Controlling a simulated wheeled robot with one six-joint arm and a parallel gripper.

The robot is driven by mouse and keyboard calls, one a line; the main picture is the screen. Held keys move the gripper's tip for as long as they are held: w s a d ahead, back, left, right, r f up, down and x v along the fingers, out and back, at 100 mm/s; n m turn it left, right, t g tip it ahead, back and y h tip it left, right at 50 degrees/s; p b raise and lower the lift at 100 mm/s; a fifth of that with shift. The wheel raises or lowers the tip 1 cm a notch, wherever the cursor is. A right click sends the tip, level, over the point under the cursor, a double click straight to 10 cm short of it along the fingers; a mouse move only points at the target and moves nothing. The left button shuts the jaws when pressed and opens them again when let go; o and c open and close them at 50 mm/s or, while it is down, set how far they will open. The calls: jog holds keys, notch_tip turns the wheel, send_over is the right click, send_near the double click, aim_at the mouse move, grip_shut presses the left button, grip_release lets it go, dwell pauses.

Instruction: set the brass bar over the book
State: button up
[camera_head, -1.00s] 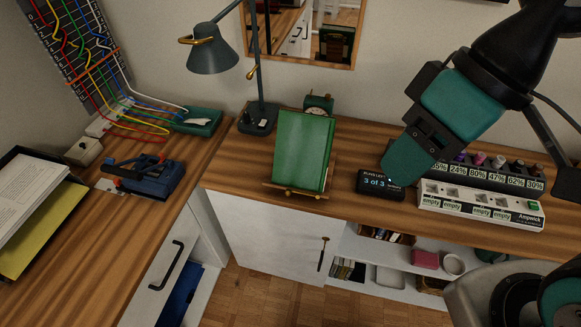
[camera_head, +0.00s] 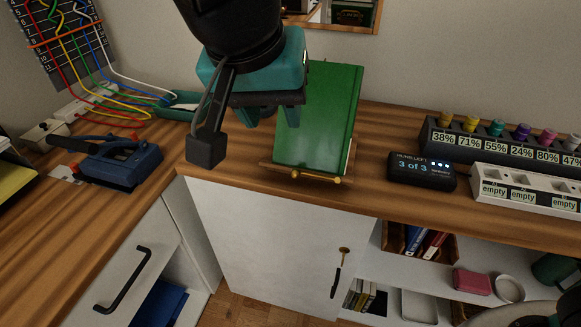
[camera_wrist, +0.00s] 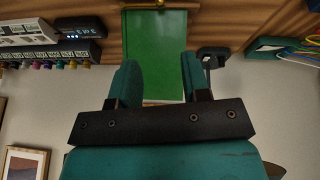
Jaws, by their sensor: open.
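A green book (camera_head: 322,115) leans upright on a wooden stand (camera_head: 265,167) on the desk. A thin brass-coloured piece (camera_head: 320,178) with a rounded end runs along the stand's front ledge at the book's foot; it looks like the brass bar. My gripper (camera_head: 270,116) is at the book's upper left, fingers pointing down, and hides part of the book's left side. In the wrist view my gripper (camera_wrist: 160,66) is open and empty, with the green book (camera_wrist: 155,50) showing between and beyond its fingers. A bit of brass (camera_wrist: 158,3) shows at the top edge there.
A small black display (camera_head: 421,171) stands right of the book, with a rack of coloured knobs (camera_head: 490,140) and a white tray (camera_head: 530,188) beyond. A blue tool (camera_head: 120,165) lies left. Bare desk lies on both sides of the stand. The desk lamp is mostly hidden.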

aim_at(295, 171)
jog(key=b+x, duration=0.2)
jog(key=x, duration=1.5)
jog(key=shift+b, duration=0.4)
grip_shut()
